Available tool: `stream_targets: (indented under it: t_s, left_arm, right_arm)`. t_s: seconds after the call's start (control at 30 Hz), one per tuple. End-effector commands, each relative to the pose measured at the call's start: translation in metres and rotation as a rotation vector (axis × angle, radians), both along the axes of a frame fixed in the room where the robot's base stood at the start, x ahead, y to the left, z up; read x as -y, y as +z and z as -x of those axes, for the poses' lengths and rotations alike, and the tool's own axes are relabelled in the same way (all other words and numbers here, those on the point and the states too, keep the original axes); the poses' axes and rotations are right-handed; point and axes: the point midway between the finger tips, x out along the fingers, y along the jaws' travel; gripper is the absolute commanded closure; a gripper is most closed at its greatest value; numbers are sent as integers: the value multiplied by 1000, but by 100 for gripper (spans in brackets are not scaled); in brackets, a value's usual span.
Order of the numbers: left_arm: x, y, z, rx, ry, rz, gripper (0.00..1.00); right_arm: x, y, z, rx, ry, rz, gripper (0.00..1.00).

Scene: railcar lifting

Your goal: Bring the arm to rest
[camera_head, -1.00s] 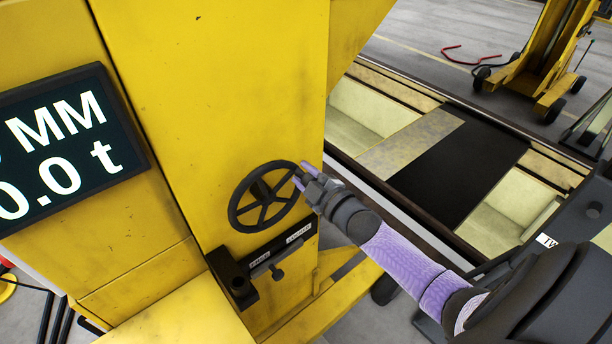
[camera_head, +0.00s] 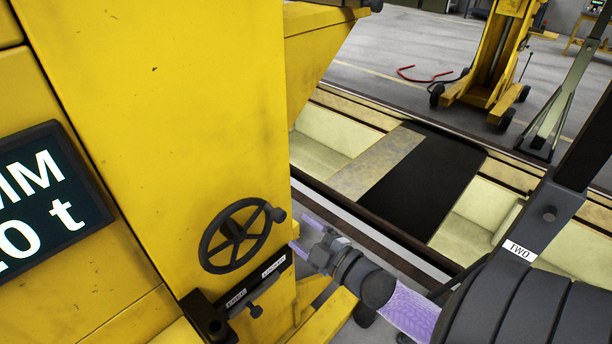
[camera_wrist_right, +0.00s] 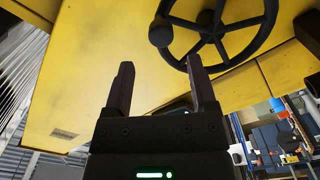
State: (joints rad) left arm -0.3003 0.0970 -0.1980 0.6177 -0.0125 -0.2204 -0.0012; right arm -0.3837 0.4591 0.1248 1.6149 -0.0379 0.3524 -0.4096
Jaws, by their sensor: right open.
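My right gripper (camera_head: 306,243) is beside the yellow lifting jack column (camera_head: 165,110), to the right of its black handwheel (camera_head: 234,236). The wheel has spokes and a knob on its rim, at the upper right in the head view. In the right wrist view the gripper's two fingers (camera_wrist_right: 159,92) stand apart with nothing between them. The handwheel (camera_wrist_right: 222,38) lies beyond the fingertips there, apart from them as far as I can tell. My left gripper is not in view.
A labelled lever plate (camera_head: 256,281) sits below the wheel. A dark display (camera_head: 45,200) is at the left. A pit with a black mat (camera_head: 430,175) lies beyond the column. Another yellow jack (camera_head: 490,65) stands at the back right. Grey floor (camera_head: 400,45) is open behind.

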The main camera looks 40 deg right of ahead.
Motion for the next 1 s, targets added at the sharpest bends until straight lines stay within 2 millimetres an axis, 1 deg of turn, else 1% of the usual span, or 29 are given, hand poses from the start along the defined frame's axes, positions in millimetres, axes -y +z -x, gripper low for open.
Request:
stream_targets:
  t_s: [0.1, 0.47, 0.53, 0.57, 0.67, 0.7, 0.77, 0.8, 0.87, 0.9, 0.97, 1.0]
  left_arm:
    - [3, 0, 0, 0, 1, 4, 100]
    - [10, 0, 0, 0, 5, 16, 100]
    - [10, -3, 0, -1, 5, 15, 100]
    - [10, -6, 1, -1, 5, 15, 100]
    - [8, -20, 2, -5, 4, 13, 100]
    - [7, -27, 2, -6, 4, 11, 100]
    - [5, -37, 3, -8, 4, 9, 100]
    - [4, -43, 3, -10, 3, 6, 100]
    - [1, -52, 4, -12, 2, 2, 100]
    - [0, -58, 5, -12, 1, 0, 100]
    - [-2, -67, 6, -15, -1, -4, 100]
    - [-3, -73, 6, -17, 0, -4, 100]
  right_arm:
    - [0, 0, 4, 1, 1, 0, 27]
    - [0, 0, 4, -1, 1, 0, 27]
    - [1, -10, 5, -23, -9, -11, 27]
    - [2, -21, 7, -47, -19, -23, 27]
    - [2, -83, 20, -194, -78, -98, 27]
    - [1, -116, 29, -274, -109, -138, 27]
    - [-2, -164, 47, -400, -159, -198, 27]
    - [-7, -195, 61, -483, -192, -235, 27]
    - [-15, -238, 85, -608, -239, -289, 27]
    - [-22, -266, 102, -692, -272, -322, 27]
    - [-34, -305, 132, -820, -321, -367, 27]
    - [-43, -329, 153, -905, -354, -393, 27]
